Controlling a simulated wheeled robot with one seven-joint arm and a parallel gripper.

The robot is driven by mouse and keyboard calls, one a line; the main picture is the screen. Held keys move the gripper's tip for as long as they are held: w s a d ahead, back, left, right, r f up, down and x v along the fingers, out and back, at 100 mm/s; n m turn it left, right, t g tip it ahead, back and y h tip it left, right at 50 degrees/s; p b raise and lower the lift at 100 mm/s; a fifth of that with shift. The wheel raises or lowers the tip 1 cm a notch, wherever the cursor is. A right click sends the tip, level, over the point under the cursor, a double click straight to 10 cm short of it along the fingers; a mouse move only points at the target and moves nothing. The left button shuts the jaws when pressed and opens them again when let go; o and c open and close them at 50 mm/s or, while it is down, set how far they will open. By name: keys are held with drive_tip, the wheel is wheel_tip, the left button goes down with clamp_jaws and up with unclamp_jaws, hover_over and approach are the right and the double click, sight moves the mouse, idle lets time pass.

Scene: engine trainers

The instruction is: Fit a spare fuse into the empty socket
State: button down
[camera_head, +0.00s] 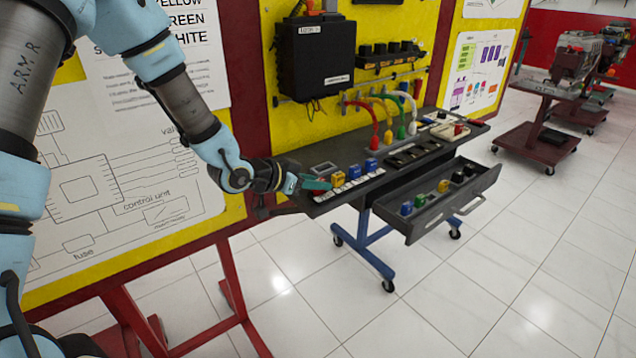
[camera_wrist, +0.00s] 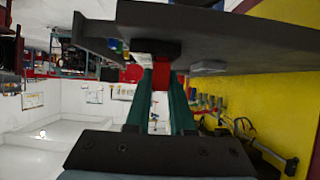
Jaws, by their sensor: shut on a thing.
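My gripper (camera_head: 316,183) has green fingers and is at the left end of the dark bench top, beside a row of fuses. In the wrist view my gripper (camera_wrist: 161,78) is shut on a red fuse (camera_wrist: 160,77). The fuse meets a black block (camera_wrist: 148,46) at the bench; I cannot tell whether it is seated. In the head view the fuse is mostly hidden by the fingers. A yellow fuse (camera_head: 338,179) and two blue fuses (camera_head: 354,172) (camera_head: 371,165) stand in the row to the right. No empty socket can be made out clearly.
An open drawer (camera_head: 430,222) under the bench holds blue, green, yellow and black pieces. Red, green, yellow and white cables (camera_head: 388,120) arch over the back of the bench (camera_head: 322,207). A black box (camera_head: 316,57) hangs on the yellow panel. The tiled floor in front is clear.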

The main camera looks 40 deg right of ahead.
drive_tip(key=shift+f, duration=0.15)
drive_tip(key=c, duration=1)
unclamp_jaws()
drive_tip(key=shift+d+r+p+v, duration=0.15)
drive_tip(key=shift+p+v, duration=0.25)
drive_tip(key=shift+v, duration=0.35)
drive_tip(key=shift+r+p+v, duration=0.15)
drive_tip(key=shift+p+v, duration=0.3)
drive_tip(key=shift+v, duration=0.3)
drive_tip(key=shift+d+r+p+v, duration=0.15)
drive_tip(key=shift+p+v, duration=0.25)
drive_tip(key=shift+v, duration=0.4)
drive_tip(key=shift+a, duration=0.25)
drive_tip(key=shift+r, duration=0.1)
drive_tip(key=shift+r+p, duration=1.95)
drive_tip(key=shift+r, duration=0.45)
